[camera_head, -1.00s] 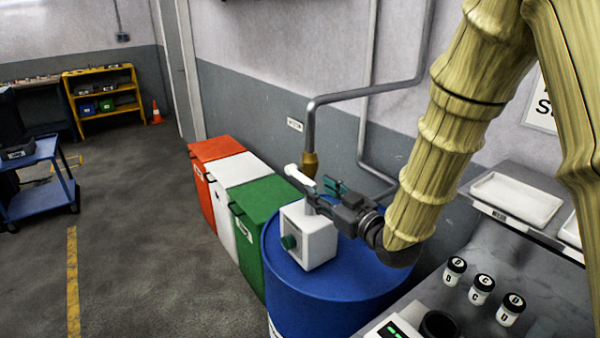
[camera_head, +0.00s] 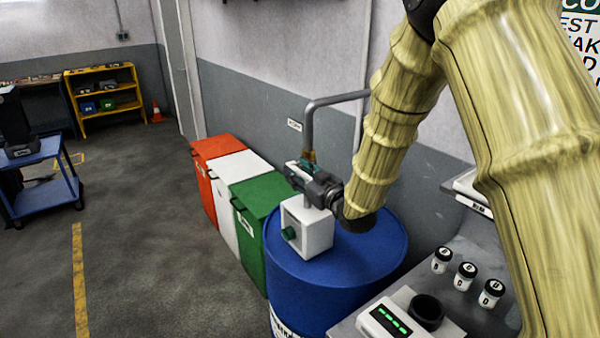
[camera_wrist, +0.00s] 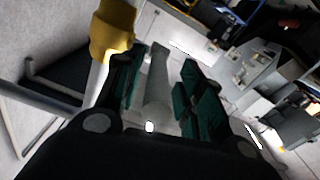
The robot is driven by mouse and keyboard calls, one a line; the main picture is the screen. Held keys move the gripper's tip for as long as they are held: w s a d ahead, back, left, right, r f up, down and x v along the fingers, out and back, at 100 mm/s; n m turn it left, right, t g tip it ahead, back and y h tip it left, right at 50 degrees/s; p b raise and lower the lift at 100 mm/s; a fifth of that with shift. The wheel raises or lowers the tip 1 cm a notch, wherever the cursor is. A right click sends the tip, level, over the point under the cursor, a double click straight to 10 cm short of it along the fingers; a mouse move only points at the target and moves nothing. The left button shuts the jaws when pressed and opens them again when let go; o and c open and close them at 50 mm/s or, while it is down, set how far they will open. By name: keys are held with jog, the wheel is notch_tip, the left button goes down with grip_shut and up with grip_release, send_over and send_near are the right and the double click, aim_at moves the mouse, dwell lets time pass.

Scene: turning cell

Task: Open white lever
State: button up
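The white lever shows in the wrist view (camera_wrist: 158,80) as a pale bar running between the two teal-padded fingers of my gripper (camera_wrist: 162,85). The fingers are apart, with a clear gap between the lever and the right finger; contact on the left side cannot be told. There my gripper hides most or all of the lever.
A grey pipe (camera_head: 335,99) with a brass fitting (camera_wrist: 113,28) comes down close beside my gripper. Green (camera_head: 256,205), white and red bins stand left of the drum along the wall. A bench with small jars (camera_head: 466,276) and a scale (camera_head: 388,320) is at right.

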jog(key=shift+w+f, duration=0.65)
jog(key=shift+w, duration=0.1)
jog(key=c, duration=0.5)
grip_shut()
jog(key=shift+s+r, duration=0.1)
jog(key=shift+r, duration=0.05)
